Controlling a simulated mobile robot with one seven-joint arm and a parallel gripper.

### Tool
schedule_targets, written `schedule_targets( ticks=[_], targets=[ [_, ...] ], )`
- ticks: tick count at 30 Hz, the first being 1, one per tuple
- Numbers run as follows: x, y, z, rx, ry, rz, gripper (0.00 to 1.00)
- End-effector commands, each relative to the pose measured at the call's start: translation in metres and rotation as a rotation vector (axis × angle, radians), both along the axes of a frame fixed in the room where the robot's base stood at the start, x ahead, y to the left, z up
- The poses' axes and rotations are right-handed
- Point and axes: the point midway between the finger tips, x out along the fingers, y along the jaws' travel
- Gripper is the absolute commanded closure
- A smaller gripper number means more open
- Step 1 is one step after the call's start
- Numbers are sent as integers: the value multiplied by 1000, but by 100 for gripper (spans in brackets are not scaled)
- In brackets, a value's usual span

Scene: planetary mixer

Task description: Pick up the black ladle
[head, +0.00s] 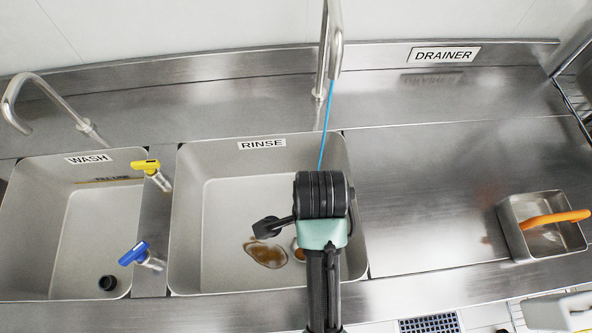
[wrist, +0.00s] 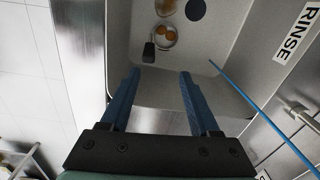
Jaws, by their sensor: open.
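The black ladle seems to be the dark object (wrist: 148,52) in the rinse sink (wrist: 222,62), beside a small round dish with orange contents (wrist: 166,37) in the wrist view. Its thin upper part points away from me. My gripper (wrist: 160,78) is open with nothing between its blue fingers. The ladle lies beyond the fingertips, a little left of centre, and apart from them. In the head view my arm covers part of the rinse sink (head: 220,165), and my fingers and the ladle cannot be made out clearly.
A blue hose or rod (head: 327,125) hangs by the tap (head: 334,45) and crosses the wrist view's right side. The wash sink (head: 85,205) is left, beside yellow (head: 145,166) and blue (head: 134,252) valve handles. A metal container (head: 512,232) with an orange handle (head: 555,219) stands right.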

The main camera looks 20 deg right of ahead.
Motion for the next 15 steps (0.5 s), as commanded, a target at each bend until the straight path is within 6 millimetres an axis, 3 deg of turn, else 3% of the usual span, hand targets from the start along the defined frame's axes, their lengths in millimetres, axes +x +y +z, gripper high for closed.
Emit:
schedule_targets(
  ticks=[3,15],
  targets=[
    [-13,2,-15,17,46,-37,38],
    [-12,2,-79,16,43,-34,38]
  ],
)
